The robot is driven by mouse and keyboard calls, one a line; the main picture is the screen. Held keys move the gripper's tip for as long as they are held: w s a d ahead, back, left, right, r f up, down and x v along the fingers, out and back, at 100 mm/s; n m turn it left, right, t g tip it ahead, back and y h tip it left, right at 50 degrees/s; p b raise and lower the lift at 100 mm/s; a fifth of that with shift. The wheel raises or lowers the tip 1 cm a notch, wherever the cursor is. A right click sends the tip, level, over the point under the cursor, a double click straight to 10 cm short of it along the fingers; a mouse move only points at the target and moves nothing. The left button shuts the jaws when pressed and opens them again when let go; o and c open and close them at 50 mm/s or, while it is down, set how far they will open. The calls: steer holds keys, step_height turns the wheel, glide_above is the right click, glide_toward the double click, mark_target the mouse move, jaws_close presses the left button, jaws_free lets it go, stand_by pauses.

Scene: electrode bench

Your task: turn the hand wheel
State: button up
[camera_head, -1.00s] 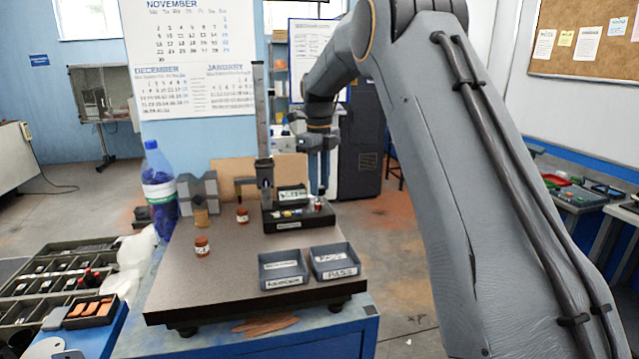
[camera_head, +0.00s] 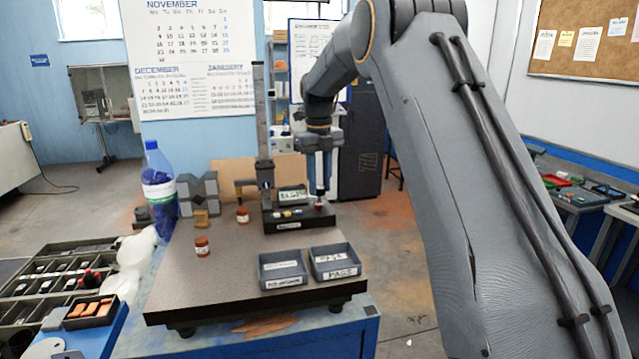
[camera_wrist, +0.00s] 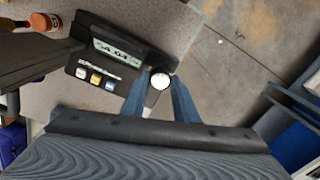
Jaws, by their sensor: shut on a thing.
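The hand wheel (camera_wrist: 160,80) shows in the wrist view as a small round part with a pale top, beside the display end of the height gauge (camera_head: 265,170). My gripper (camera_wrist: 160,88) points down over it, with one finger on each side, shut on it. In the head view my gripper (camera_head: 319,188) is at the right end of the gauge's black base, and a small reddish part shows by the fingertips. The gauge's display (camera_wrist: 117,52) seems to read about 4.01. The fingers hide much of the wheel's sides.
The gauge stands on a dark plate (camera_head: 200,285) with two grey trays (camera_head: 283,283) at its front right. A blue-purple bottle (camera_head: 159,190) is at the plate's left edge.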

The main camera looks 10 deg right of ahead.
mark_target(319, 188)
steer(key=shift+r, duration=0.2)
steer(key=o, duration=1.1)
steer(key=shift+f, duration=0.1)
steer(key=shift+c, duration=0.2)
steer(key=shift+r+b, duration=1.3)
steer(key=shift+r, duration=2.6)
steer(key=shift+a, duration=0.1)
